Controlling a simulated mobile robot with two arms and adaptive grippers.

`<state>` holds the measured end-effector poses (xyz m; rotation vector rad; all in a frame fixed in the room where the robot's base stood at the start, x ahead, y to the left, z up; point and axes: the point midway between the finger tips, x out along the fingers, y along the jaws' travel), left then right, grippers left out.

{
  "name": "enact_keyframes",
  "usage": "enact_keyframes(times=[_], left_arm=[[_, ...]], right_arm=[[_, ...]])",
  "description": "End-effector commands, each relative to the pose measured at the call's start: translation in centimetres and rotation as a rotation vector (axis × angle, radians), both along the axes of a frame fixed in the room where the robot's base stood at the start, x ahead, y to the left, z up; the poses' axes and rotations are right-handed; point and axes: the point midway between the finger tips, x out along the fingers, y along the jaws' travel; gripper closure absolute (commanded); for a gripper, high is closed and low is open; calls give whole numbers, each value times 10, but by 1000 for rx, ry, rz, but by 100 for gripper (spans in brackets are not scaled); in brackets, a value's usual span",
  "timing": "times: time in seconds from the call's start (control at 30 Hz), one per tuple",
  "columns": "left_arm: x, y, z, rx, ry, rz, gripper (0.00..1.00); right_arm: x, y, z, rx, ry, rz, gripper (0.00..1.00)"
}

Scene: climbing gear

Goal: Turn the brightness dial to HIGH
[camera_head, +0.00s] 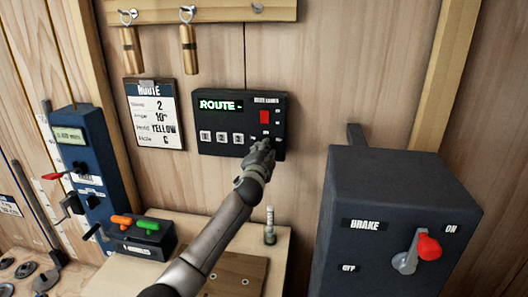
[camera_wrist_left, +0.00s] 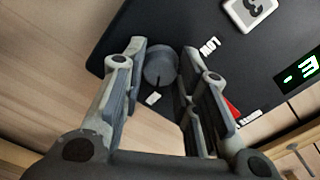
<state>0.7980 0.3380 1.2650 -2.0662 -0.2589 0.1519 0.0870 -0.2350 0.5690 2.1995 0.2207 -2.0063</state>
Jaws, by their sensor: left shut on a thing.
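The brightness dial (camera_wrist_left: 161,68) is a dark round knob on the black control panel (camera_head: 240,94), with a dark line on its face. A white label that seems to read LOW (camera_wrist_left: 209,46) lies beside it, and another small white label sits under it, too small to read. My left gripper (camera_head: 262,147) is at the panel's lower right corner and hides the dial in the head view. In the left wrist view its fingers (camera_wrist_left: 165,60) are shut on the dial, one on each side. My right gripper is not in view.
The panel carries a lit ROUTE display (camera_head: 220,105), a red switch (camera_head: 264,117) and several white buttons (camera_head: 222,137). A dark brake box (camera_head: 375,190) with a red-tipped lever (camera_head: 428,247) stands to the right. A small bottle (camera_head: 269,226) stands on the wooden ledge below my arm.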

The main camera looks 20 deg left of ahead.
Motion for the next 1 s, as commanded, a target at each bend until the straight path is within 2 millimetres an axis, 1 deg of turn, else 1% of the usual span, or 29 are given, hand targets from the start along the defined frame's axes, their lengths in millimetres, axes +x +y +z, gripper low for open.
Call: enact_keyframes(times=[0.07,0.1,0.2,0.27,0.57,0.67,0.77,0.87,1.0], left_arm=[[0,0,-2,1,4,0,95],[0,0,-2,1,4,0,68],[0,0,-2,0,2,0,55],[0,0,-1,0,2,0,48],[0,0,0,-1,1,0,48],[-3,-1,-1,0,1,0,48],[-11,-2,-1,0,0,1,48],[-22,-6,-1,0,0,0,48],[-43,-11,-2,0,0,-1,48]], right_arm=[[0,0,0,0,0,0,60],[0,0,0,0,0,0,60],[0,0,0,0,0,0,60],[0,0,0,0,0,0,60],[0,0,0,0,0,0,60],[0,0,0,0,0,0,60],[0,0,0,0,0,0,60],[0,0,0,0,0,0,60],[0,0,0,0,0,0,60]])
